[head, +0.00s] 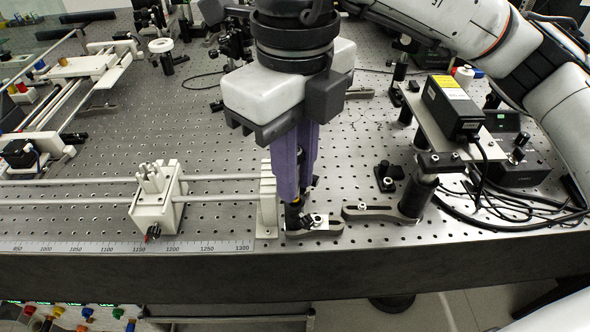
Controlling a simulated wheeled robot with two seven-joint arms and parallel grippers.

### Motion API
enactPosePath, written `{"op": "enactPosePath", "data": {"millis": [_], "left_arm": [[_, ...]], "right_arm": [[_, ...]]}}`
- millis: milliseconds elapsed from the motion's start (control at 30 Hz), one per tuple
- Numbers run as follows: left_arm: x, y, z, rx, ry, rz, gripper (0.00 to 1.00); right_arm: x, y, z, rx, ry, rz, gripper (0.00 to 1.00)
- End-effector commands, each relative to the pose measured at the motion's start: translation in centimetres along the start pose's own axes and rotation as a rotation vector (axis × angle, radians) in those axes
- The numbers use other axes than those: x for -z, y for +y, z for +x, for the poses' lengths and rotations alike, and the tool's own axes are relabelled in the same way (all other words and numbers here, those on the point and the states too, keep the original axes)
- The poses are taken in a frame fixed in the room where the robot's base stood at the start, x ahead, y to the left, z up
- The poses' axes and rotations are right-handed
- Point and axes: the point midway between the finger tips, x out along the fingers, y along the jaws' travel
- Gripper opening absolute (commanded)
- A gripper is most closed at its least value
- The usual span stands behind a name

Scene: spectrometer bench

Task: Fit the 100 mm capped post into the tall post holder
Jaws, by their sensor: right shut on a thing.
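My right gripper (300,194) comes down from above near the front edge of the bench. Its two purple fingers are shut and point down. They hide nearly all of what they hold, taken to be the 100 mm capped post. Directly below the fingertips is a dark upright holder (293,217) with a small yellowish band at its top, on a grey slotted base (318,229). I cannot tell whether the post is inside the holder or above it. My left gripper is not in view.
A short dark holder (386,178) stands right of the fingers. A black box (454,107) on a raised plate and loose cables are further right. A white rail carriage (158,197) and a ruler (130,246) lie left.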

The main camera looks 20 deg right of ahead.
Motion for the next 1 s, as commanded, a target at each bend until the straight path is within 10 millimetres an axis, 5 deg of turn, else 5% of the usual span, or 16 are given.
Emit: {"op": "enactPosePath", "data": {"millis": [1000], "left_arm": [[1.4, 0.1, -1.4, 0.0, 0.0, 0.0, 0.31]], "right_arm": [[0.0, 0.0, -3.2, 0.0, 0.0, 0.0, 0.0]]}}
